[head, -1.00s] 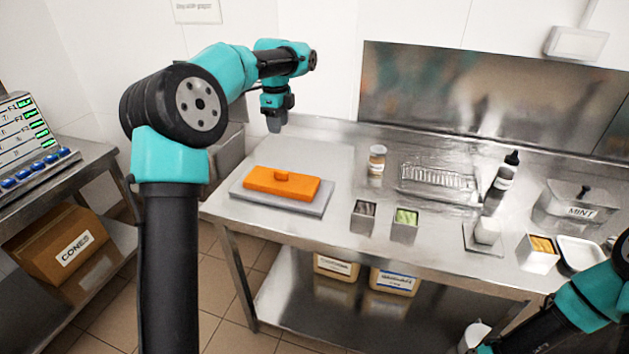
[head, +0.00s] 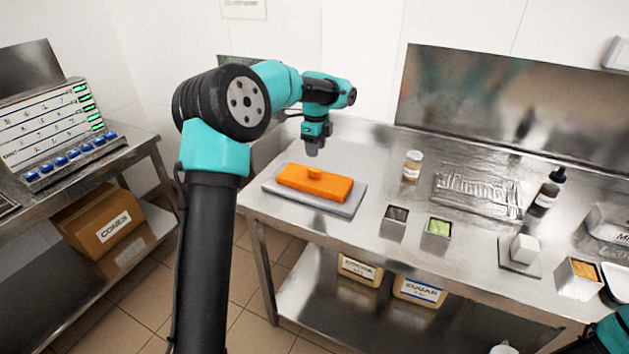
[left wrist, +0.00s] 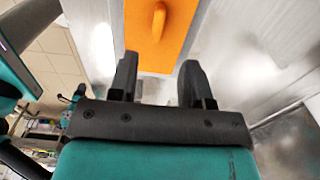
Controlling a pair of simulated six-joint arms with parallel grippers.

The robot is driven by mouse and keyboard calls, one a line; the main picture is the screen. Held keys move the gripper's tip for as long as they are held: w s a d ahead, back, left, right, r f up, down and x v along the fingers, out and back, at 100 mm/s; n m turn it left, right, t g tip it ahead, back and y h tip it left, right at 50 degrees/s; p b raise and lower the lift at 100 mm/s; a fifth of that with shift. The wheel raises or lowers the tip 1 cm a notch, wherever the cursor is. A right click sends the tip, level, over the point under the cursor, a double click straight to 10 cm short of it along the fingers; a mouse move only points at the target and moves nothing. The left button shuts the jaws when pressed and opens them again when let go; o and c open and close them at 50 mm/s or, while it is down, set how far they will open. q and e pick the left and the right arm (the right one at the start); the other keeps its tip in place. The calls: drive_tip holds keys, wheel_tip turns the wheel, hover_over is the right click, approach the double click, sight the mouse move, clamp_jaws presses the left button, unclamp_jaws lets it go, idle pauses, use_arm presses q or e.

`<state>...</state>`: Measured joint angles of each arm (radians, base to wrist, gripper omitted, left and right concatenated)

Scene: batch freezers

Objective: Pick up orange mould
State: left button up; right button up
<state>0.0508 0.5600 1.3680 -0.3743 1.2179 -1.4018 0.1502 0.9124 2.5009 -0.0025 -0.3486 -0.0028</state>
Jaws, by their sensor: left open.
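The orange mould (head: 330,186) is a flat rectangular block with a small knob on top. It lies on a grey slab (head: 346,207) at the left end of the steel bench. My left gripper (head: 312,150) hangs above and behind the mould, pointing down, apart from it. In the left wrist view the left gripper (left wrist: 156,85) shows two spread fingers with nothing between them, and the orange mould (left wrist: 150,50) with its knob lies beyond the fingertips. My right gripper is out of view; only a bit of my right arm shows at the lower right.
Two small tubs, a dark one (head: 394,222) and a green one (head: 437,232), stand right of the slab. A jar (head: 412,166), a wire rack (head: 478,192) and a black-capped bottle (head: 546,194) stand behind. The bench between slab and jar is clear.

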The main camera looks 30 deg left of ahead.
sight(315, 169)
use_arm(q)
drive_tip(key=shift+f, duration=1.7)
drive_tip(key=shift+s+a+f, duration=0.15)
drive_tip(key=shift+f, duration=2.5)
clamp_jaws()
